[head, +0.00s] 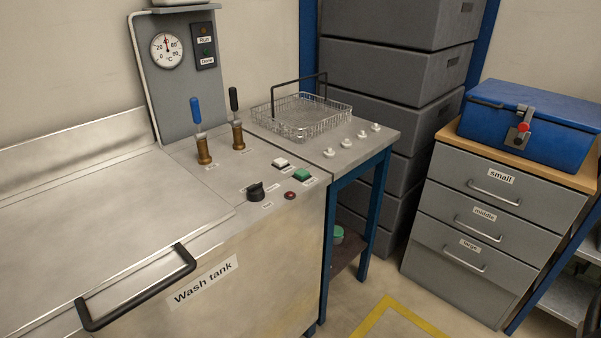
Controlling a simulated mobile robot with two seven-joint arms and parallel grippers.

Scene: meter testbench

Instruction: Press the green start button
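Small labels lie beside these controls, too small to read. Nothing covers the green button. Neither of my grippers shows in the head view.
A black handle (137,288) sticks out at the wash tank's (265,275) front. A blue-handled lever (197,125) and a black-handled lever (235,115) stand behind the buttons. A wire basket (302,117) is on the side table. Drawers (488,225) and a blue toolbox (520,120) stand right.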

